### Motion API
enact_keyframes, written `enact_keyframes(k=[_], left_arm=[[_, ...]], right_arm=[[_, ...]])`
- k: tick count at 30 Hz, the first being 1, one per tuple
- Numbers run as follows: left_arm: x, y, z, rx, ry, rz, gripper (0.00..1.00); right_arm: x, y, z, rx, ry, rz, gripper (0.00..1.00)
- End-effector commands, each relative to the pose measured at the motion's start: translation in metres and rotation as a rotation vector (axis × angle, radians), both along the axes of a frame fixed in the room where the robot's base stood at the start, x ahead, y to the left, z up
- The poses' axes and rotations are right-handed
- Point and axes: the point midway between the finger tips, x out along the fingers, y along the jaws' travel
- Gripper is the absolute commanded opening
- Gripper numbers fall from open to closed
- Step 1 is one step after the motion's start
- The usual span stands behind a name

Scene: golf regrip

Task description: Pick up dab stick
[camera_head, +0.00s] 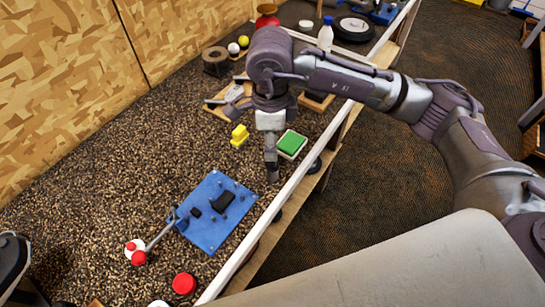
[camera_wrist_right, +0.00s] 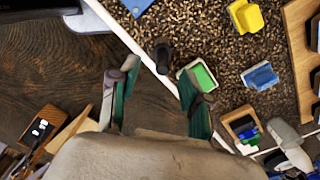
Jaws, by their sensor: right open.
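No thing in view is clearly a dab stick. A small dark upright piece (camera_wrist_right: 163,55) stands near the bench edge in the right wrist view, and I cannot tell whether it is the stick. My right gripper (camera_head: 271,172) points down over the bench's front edge, between the blue plate and the green pad. In the wrist view my right gripper (camera_wrist_right: 157,98) is open, with nothing between its fingers. The dark piece is beyond the fingertips. A dark part at the left edge seems to be my left gripper (camera_head: 12,265), cut off by the frame.
A blue plate (camera_head: 214,228) with dark fittings lies left of the gripper. A green pad (camera_head: 291,143) and a yellow block (camera_head: 239,135) sit behind. Red caps (camera_head: 184,283) are at the front left. A wooden wall (camera_head: 60,90) closes the back. Dark floor (camera_head: 370,190) lies beyond the edge.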

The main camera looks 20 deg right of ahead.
Motion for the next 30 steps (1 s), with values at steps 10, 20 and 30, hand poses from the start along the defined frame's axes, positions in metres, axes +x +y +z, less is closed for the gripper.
enact_keyframes(k=[10,20,30], left_arm=[[0.009,-0.001,0.030,-0.001,-0.013,0.000,0.40],[0.006,0.000,0.030,-0.001,-0.008,0.001,0.40],[0.004,0.000,0.029,0.000,-0.005,0.001,0.40]], right_arm=[[0.005,-0.006,-0.043,-0.001,0.004,0.000,0.47],[0.005,-0.005,-0.051,0.000,0.000,0.001,0.44],[0.005,-0.005,-0.051,0.000,0.000,0.001,0.00]])
